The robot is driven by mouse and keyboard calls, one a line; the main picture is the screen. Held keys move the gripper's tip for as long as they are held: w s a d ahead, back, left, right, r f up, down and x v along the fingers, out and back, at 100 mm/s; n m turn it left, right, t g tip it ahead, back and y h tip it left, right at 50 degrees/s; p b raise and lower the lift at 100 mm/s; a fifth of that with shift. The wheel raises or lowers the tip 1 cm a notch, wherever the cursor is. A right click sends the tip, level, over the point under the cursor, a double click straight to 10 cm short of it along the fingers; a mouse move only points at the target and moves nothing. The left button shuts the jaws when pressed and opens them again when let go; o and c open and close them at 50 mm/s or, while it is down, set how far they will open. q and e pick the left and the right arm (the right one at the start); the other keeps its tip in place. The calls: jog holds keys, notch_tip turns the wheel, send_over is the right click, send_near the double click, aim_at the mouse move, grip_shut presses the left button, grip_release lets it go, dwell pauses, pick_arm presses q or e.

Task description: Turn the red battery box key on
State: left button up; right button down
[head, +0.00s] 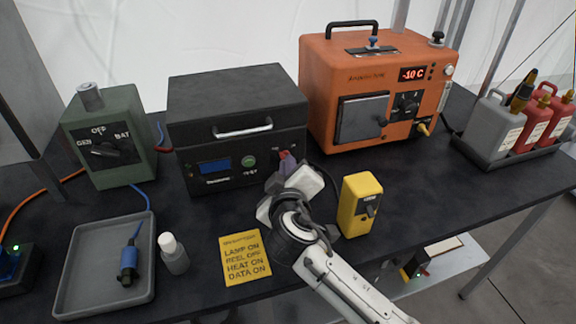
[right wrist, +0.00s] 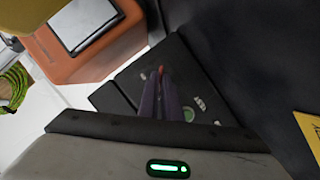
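The black battery box (head: 237,130) with a handle on its front stands at the back middle of the table. Its front carries a small blue display, a green button and a small red key (head: 283,155) at the right. My right gripper (head: 287,163) is at that right side of the front. In the right wrist view its two purple fingers (right wrist: 161,78) are close together, and the red key (right wrist: 161,69) shows at their tips, between them. The fingers hide most of the key, so its turn position cannot be read. My left gripper is not in view.
An orange heater box (head: 325,75) reading -10 C stands right of the black box. A yellow device (head: 357,205) stands close to my right wrist. A yellow note (head: 244,258), a white bottle (head: 173,254), a grey tray (head: 62,280) and a green switch box (head: 132,119) are left of my arm.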

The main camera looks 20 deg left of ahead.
jog(key=shift+d+r+m+g+y+p, duration=0.15)
jog(key=shift+m+g+p, duration=0.1)
jog(key=shift+m+p, duration=0.3)
jog(key=shift+a+r+m+g+y+p, duration=0.15)
jog(key=shift+m+g+p, duration=0.1)
jog(key=shift+m+p, duration=0.25)
jog(key=shift+w+d+m+g+y+p, duration=0.1)
jog(key=shift+d+m+g+y+p, duration=0.2)
jog(key=shift+m+p, duration=0.45)
jog(key=shift+f+m+g+y+p, duration=0.15)
jog(key=shift+m+g+y+p, duration=0.15)
jog(key=shift+m+y+p, duration=0.25)
jog(key=shift+w, duration=0.1)
jog(key=c, duration=2)
grip_release()
